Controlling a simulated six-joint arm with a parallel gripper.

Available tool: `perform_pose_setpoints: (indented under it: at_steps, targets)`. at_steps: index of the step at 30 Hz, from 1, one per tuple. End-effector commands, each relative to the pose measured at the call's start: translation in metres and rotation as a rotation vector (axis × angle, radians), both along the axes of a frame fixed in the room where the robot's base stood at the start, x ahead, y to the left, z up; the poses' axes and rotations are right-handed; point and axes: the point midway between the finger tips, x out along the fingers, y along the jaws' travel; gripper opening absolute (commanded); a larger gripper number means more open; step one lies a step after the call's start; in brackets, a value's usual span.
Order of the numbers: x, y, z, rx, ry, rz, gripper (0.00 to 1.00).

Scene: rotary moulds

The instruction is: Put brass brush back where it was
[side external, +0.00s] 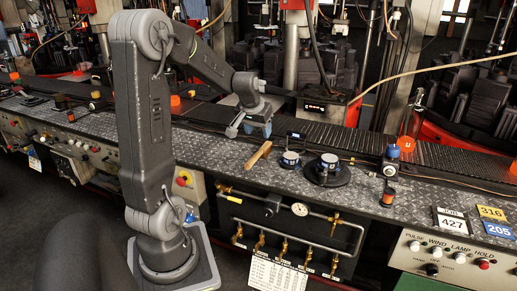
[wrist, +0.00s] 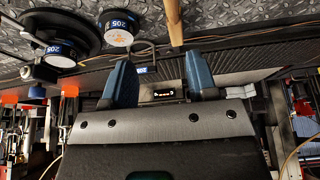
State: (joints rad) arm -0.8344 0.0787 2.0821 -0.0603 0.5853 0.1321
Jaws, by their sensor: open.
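A wooden-handled tool (side external: 258,154), which looks like the brass brush, lies on the metal-plate bench top in the side view. Its bristles cannot be made out. Its wooden handle also shows at the top of the wrist view (wrist: 174,22), beyond the fingertips and between their lines. My gripper (side external: 262,130) is above the bench, just behind and above the tool in the side view. In the wrist view its two blue fingers (wrist: 160,72) are apart with nothing between them. I see no contact between gripper and tool.
Right of the tool stand a small blue-banded tin (side external: 290,160) and another tin (side external: 328,163) on a black disc (side external: 327,178). Farther right are a blue-topped fitting (side external: 392,153) and number cards (side external: 451,220). A dark ribbed conveyor (side external: 340,137) runs behind.

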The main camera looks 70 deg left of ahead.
Motion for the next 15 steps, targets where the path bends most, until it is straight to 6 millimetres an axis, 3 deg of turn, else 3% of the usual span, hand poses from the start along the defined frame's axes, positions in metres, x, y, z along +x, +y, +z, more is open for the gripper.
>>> perform_pose_setpoints:
  at_steps: [3, 6, 10, 12, 15]
  targets:
    - [0.009, -0.065, 0.026, 0.016, -0.019, -0.127, 0.53]
    - [0.003, -0.138, 0.048, 0.026, -0.036, -0.274, 0.53]
    - [-0.028, -0.222, 0.065, 0.031, -0.056, -0.463, 0.53]
    - [-0.049, -0.254, 0.068, 0.035, -0.067, -0.550, 0.53]
    - [-0.077, -0.286, 0.069, 0.035, -0.080, -0.649, 0.53]
